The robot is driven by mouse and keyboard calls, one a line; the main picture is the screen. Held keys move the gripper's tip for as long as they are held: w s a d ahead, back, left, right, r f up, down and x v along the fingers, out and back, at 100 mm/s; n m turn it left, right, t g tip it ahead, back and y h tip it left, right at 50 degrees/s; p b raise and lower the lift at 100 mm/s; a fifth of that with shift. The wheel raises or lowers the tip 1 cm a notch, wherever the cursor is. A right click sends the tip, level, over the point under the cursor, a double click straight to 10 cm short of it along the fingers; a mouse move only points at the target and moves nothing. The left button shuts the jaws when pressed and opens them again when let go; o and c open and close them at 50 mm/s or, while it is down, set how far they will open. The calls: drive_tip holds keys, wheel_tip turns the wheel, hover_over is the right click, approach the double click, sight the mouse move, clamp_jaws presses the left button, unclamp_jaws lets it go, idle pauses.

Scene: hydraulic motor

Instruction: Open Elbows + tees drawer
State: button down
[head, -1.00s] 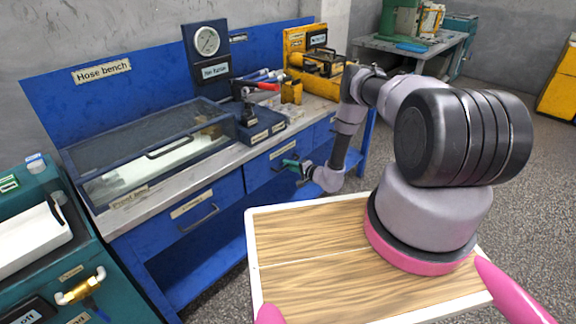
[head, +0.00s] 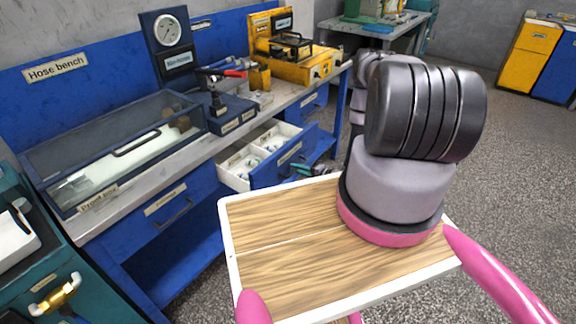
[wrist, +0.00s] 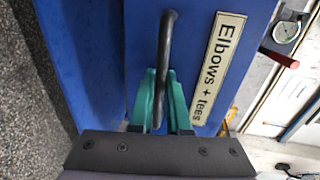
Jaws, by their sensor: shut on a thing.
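The Elbows + tees drawer (head: 284,172) is a blue drawer of the hose bench, pulled out in the head view. Its white inside with dividers and small fittings shows. In the wrist view its blue front carries the label "Elbows + tees" (wrist: 217,70) beside a dark bar handle (wrist: 164,60). My gripper (wrist: 161,100) has green fingers, one on each side of the handle, and is shut on it. In the head view the green fingers (head: 305,171) show small at the drawer front, and most of the forearm is hidden behind my upper arm.
Left of the open drawer is another blue drawer (head: 170,202), shut. A clear-lidded case (head: 120,150) and a gauge stand (head: 167,45) are on the bench top. A yellow machine (head: 300,60) stands farther along. Open grey floor (head: 480,130) lies to the right.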

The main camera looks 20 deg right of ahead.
drive_tip(key=shift+s+d, duration=0.3)
drive_tip(key=shift+s, duration=0.1)
drive_tip(key=c, duration=1.2)
unclamp_jaws()
drive_tip(key=shift+o, duration=0.2)
drive_tip(key=v, duration=1)
drive_tip(key=shift+s+d, duration=0.2)
drive_tip(key=shift+s, duration=0.1)
drive_tip(key=shift+r, duration=0.1)
